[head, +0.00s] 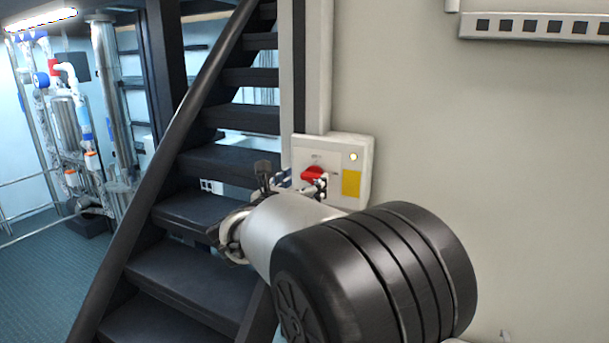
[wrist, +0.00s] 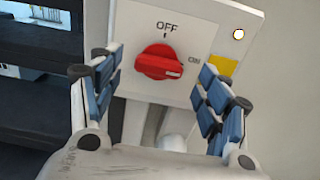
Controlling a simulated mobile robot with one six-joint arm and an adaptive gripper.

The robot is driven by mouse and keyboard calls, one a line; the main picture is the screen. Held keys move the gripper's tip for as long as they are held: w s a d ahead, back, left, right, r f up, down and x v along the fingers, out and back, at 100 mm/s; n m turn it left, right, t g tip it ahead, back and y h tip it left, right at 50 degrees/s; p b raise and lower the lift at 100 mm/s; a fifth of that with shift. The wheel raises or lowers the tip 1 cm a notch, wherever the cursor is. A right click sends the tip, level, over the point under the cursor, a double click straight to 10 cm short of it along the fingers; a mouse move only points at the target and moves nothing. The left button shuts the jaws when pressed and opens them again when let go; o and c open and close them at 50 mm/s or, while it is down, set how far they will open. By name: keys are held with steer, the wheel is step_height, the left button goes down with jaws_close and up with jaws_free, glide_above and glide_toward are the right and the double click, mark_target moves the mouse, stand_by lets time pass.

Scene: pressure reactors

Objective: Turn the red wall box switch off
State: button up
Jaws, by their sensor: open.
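The wall box (head: 361,171) is white, with a red rotary switch (head: 313,174), a lit lamp and a yellow label on its front. In the wrist view the red switch (wrist: 160,62) sits between my fingers, beyond their tips. Its white mark points right, toward the word ON; OFF stands above the switch. My gripper (wrist: 163,70) is open, with one blue-padded finger on each side of the switch. It does not appear to touch the switch. In the head view my gripper (head: 293,181) is in front of the box and partly covers it.
A dark staircase (head: 205,215) rises left of the box. A metal rail with square slots (head: 540,27) is on the wall at upper right. Pipes and vessels (head: 75,125) stand far left. The wall right of the box is bare.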

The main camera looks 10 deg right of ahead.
mark_target(310, 177)
steer(key=shift+x, duration=1.7)
steer(key=shift+c, duration=0.6)
steer(key=c, duration=0.9)
